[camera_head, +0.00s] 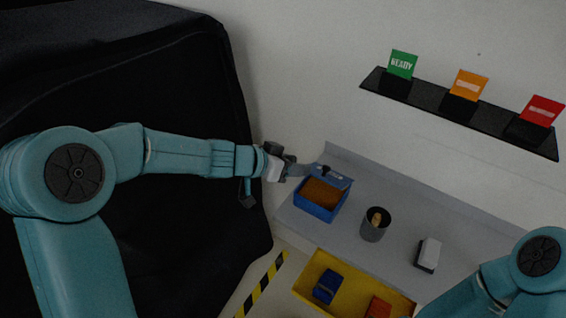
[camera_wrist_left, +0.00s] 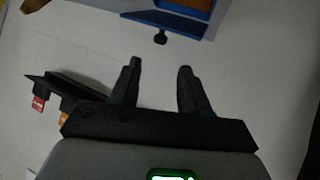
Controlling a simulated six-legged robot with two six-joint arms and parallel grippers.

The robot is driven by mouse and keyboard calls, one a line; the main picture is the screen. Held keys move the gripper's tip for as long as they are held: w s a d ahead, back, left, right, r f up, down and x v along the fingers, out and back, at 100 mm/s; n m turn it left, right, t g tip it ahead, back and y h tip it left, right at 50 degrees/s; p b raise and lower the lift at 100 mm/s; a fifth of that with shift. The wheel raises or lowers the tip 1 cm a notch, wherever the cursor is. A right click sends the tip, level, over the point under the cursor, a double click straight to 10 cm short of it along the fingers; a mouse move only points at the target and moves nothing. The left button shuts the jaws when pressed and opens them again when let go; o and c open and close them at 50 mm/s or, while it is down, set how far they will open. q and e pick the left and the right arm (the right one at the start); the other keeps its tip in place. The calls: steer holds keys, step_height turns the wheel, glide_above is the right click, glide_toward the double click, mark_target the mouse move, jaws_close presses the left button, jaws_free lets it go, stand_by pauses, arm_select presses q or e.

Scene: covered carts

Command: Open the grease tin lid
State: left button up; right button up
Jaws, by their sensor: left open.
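The grease tin (camera_head: 317,210) is a blue open box with brown grease inside, on the grey shelf in the head view. Its blue lid (camera_head: 334,177) stands raised along the back edge, with a dark knob on it. The brown interior is exposed. In the left wrist view the lid (camera_wrist_left: 150,18) and its black knob (camera_wrist_left: 160,38) lie beyond my fingertips. My left gripper (camera_head: 306,170) is open, with its fingers close to the lid's left end. In the wrist view (camera_wrist_left: 157,68) nothing is between the fingers, and they are apart from the knob. My right gripper is out of view.
A dark cup (camera_head: 374,232) and a white-and-black block (camera_head: 428,254) stand right of the tin. A yellow tray (camera_head: 302,284) with blue and orange items lies in front. A black wall ledge (camera_head: 428,97) holds coloured cards. A black-covered cart (camera_head: 190,255) is at left.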

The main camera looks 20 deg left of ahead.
arm_select(q)
steer(key=v, duration=0.4)
steer(key=shift+c, duration=0.3)
